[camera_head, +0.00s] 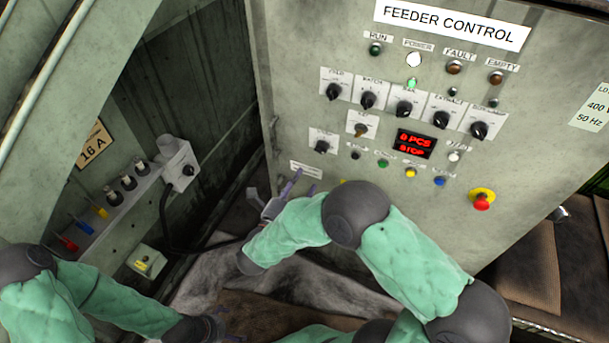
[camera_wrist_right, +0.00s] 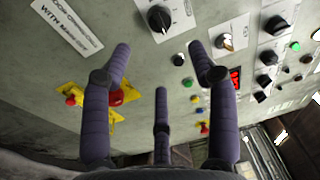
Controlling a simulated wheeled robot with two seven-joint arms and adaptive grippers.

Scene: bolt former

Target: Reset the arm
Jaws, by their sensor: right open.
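My right gripper (camera_head: 284,198) is in front of the lower left of the grey feeder control panel (camera_head: 300,60), its arm reaching across from the lower right. In the right wrist view the right gripper (camera_wrist_right: 160,62) has its fingers spread with nothing between them. The panel fills most of that view behind the fingers; whether they touch it cannot be told. My left gripper (camera_head: 218,326) is low at the bottom edge of the head view, small and partly cut off, so its opening cannot be told.
A red stop button (camera_head: 481,202) is at the panel's lower right. A row of black knobs (camera_head: 404,108) and a red display (camera_head: 414,143) are above. A switch box (camera_head: 179,165) with a cable is left.

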